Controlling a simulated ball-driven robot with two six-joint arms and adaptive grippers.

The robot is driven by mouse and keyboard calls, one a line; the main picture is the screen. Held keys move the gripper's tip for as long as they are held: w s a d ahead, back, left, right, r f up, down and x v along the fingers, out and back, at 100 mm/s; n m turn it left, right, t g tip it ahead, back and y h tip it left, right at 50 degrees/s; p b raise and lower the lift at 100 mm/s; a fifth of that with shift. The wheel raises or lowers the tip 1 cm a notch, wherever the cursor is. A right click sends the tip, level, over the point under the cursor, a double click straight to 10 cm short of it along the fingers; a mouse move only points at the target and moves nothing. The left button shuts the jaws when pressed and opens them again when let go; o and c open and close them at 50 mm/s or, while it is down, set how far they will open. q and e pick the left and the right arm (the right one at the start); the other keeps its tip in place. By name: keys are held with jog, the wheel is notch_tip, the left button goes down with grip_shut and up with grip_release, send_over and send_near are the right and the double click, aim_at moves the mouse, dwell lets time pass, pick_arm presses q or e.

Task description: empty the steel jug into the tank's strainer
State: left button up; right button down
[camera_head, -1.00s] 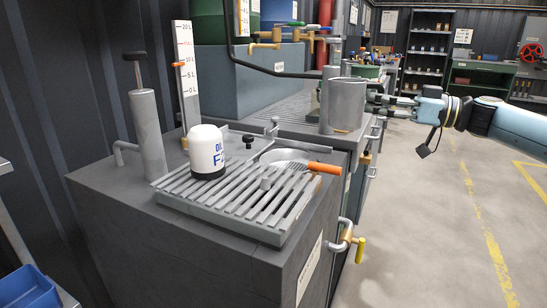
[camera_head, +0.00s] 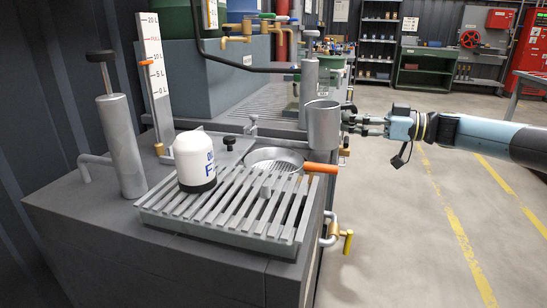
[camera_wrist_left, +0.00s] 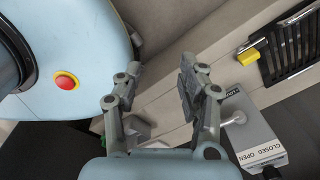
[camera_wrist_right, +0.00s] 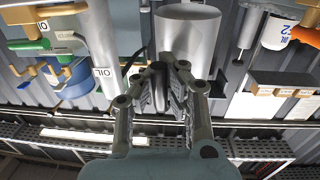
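The steel jug (camera_head: 324,128) is upright and held in the air, right of and a little behind the strainer in the head view. My right gripper (camera_head: 352,121) is shut on its handle; the right wrist view shows the fingers (camera_wrist_right: 160,85) around the dark handle below the jug body (camera_wrist_right: 188,32). The jug's contents are hidden. The strainer (camera_head: 262,157) is a round steel bowl with an orange handle, set in the top of the grey tank (camera_head: 185,250). My left gripper (camera_wrist_left: 155,95) is open and empty in the left wrist view, out of the head view.
A slatted drain grate (camera_head: 225,215) lies in front of the strainer, with a white oil filter (camera_head: 195,160) on it. A hand pump (camera_head: 120,145) and a level gauge (camera_head: 156,75) stand at left. A yellow-handled valve (camera_head: 347,242) juts out at right. Floor at right is clear.

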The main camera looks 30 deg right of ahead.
aim_at(317, 105)
jog(key=w+a+r+n+g+h+p, duration=0.1)
jog(key=a+h+p, duration=0.1)
jog(key=p, duration=0.2)
jog(key=w+a+r+g+h+p, duration=0.1)
jog(key=a+r+g+h+p, duration=0.1)
jog(key=p, duration=0.3)
jog(key=w+a+r+n+g+h+p, duration=0.1)
jog(key=a+p, duration=0.1)
jog(key=p, duration=0.3)
jog(key=shift+w+r+n+g+h, duration=0.1)
jog(key=shift+r+n+g+h, duration=0.2)
jog(key=shift+r+g+h, duration=0.1)
jog(key=shift+w+a+f+g+h+p, duration=0.1)
jog(key=shift+a+f+g+h+p, duration=0.25)
jog(key=shift+p, duration=0.8)
pick_arm(q)
jog(key=w+r, duration=0.1)
jog(key=r, duration=0.7)
jog(key=w+r, duration=0.2)
jog(key=r, duration=0.7)
jog(key=shift+w+a+r+t+p, duration=0.3)
jog(key=shift+a+t+p, duration=0.1)
pick_arm(e)
jog(key=shift+n+h, duration=0.3)
jog(key=shift+h, duration=0.05)
pick_arm(q)
jog(key=shift+r, duration=0.2)
pick_arm(e)
jog(key=shift+w, duration=0.1)
